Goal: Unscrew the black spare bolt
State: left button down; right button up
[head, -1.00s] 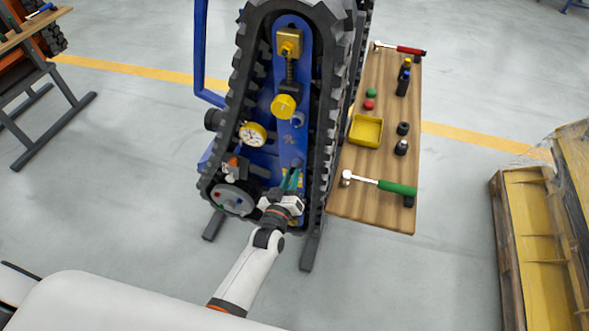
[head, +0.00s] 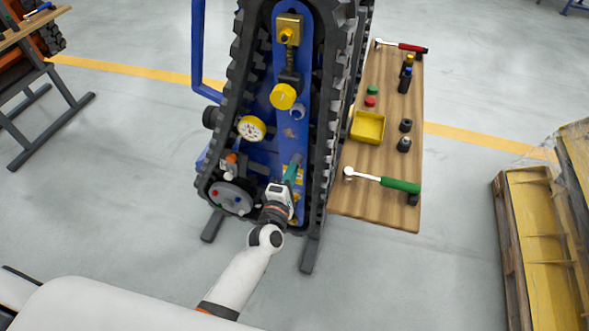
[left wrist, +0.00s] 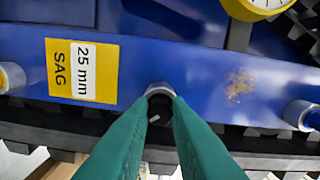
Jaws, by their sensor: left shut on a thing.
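The black spare bolt (left wrist: 157,118) shows in the left wrist view as a dark round end between the green fingertips, with a pale metal ring (left wrist: 160,89) around its far side. My left gripper (left wrist: 158,104) is shut on it, at the edge of the blue plate (left wrist: 205,75). In the head view my left gripper (head: 293,165) reaches up to the lower part of the blue carrier arm (head: 290,130), and its fingers hide the bolt there. My right gripper is in neither view.
A SAG 25 mm label (left wrist: 82,72) is left of the fingers. Black track (head: 246,60) surrounds the blue arm. The wooden table (head: 370,205) at right holds a green-handled ratchet (head: 398,185), a yellow tray (head: 367,127) and sockets.

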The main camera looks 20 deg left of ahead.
pick_arm(q)
jog(key=n+b, duration=0.3)
jog(key=n, duration=0.6)
jog(key=shift+r+n+b, duration=0.1)
jog(key=shift+n+b, duration=0.3)
jog(key=c, duration=1.5)
grip_release()
